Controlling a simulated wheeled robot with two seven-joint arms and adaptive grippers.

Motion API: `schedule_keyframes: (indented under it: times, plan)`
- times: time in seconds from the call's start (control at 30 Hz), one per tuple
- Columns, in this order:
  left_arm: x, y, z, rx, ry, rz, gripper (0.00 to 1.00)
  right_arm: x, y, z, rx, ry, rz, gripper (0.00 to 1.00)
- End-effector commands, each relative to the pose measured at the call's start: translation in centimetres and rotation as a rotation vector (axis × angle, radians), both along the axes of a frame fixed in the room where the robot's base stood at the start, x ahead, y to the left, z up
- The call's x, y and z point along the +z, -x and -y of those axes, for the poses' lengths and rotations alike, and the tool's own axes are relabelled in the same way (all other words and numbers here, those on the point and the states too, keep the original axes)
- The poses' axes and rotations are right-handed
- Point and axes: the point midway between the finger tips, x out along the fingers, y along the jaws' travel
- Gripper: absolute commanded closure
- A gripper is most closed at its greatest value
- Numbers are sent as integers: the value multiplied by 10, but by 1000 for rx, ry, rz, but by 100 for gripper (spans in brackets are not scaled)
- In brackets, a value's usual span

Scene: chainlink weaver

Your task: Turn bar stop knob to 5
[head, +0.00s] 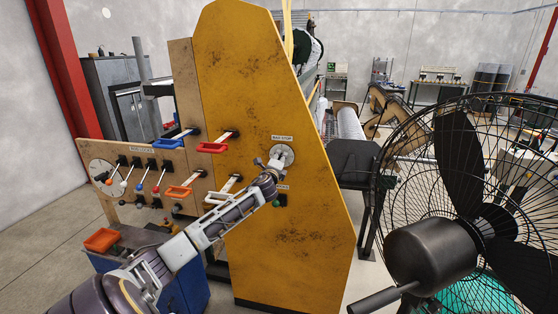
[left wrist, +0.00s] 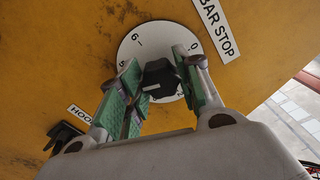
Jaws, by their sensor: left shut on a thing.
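The bar stop knob (left wrist: 160,77) is black and faceted, at the middle of a round white dial (left wrist: 134,48) on the yellow panel. Digits such as 6, 5, 0 and 2 show around the dial; a short white mark is on the knob, but I cannot tell exactly which digit it points to. My left gripper (left wrist: 157,88) is shut on the knob, its green-padded fingers on either side. In the head view, my left gripper (head: 272,166) reaches the dial (head: 284,153) under the BAR STOP label (head: 282,138) and hides most of the knob. My right gripper is not in view.
The tall yellow panel (head: 270,80) fills the middle. Red-handled (head: 211,147) and orange-handled levers stand to its left, near the pick-up board (head: 150,160). A black knob (left wrist: 63,137) sits below a HOOK label. A large black fan (head: 430,250) stands at right.

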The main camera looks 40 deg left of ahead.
Motion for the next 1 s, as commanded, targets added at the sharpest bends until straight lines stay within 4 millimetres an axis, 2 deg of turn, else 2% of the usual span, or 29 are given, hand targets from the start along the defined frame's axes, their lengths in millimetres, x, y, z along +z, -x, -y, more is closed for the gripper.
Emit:
schedule_keyframes:
  times: [0.2,0.5,1.0]
  plan:
    - [0,0,0,-1,-172,-95,89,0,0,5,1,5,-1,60]
    - [-1,0,1,0,-333,-185,89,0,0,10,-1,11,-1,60]
    - [-1,0,1,-2,-385,-215,90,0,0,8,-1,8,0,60]
